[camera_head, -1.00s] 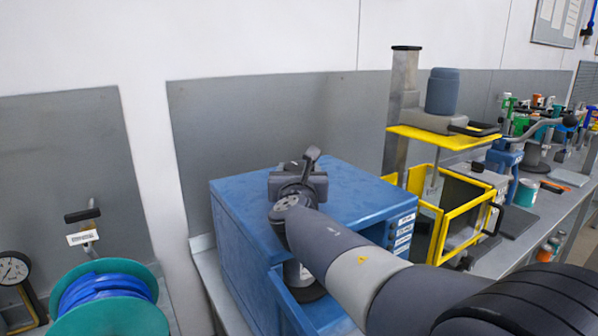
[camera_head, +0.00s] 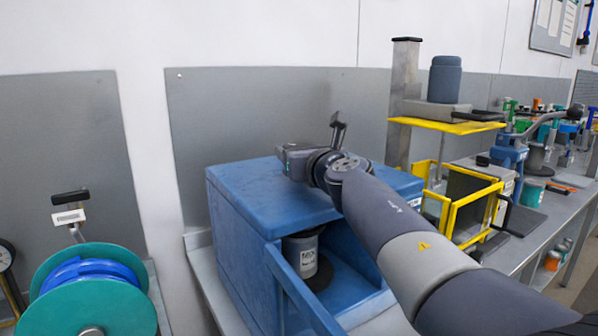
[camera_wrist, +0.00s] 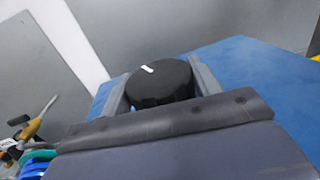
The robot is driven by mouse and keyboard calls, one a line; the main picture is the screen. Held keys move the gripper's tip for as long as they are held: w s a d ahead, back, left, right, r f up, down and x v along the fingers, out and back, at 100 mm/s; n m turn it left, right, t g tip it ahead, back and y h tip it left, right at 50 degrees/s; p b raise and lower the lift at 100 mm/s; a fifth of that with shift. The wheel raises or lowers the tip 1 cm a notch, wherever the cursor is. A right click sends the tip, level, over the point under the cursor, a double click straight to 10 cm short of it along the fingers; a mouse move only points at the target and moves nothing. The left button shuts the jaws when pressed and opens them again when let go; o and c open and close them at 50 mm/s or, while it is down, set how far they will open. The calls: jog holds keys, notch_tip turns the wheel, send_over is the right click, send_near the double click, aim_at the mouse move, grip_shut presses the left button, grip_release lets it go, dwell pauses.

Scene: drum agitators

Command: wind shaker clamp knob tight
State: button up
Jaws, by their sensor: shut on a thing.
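The clamp knob is a black round knob (camera_wrist: 160,84) with a white mark on its top, seen in the wrist view above the blue shaker cabinet (camera_head: 262,188). My gripper (camera_wrist: 160,92) is shut on the knob, with one finger at each side of it. In the head view my gripper (camera_head: 292,160) is over the cabinet's top, and my wrist hides the knob. A grey can with a white label (camera_head: 303,256) stands inside the cabinet's open front on a dark round base.
A yellow-framed mixer guard (camera_head: 470,210) stands close on the right. A teal reel with blue hose (camera_head: 95,295) is at the lower left. The wall panel is behind.

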jog(key=shift+n+g+y+b, duration=0.85)
jog(key=shift+n+g+y, duration=0.45)
jog(key=shift+y, duration=0.7)
jog(key=shift+n, duration=0.3)
jog(key=o, duration=1)
jog(key=shift+c, duration=0.2)
jog(key=b+v, duration=0.1)
jog(key=v, duration=0.9)
jog(key=shift+s+d+b, duration=0.25)
jog(key=shift+s+b, duration=0.05)
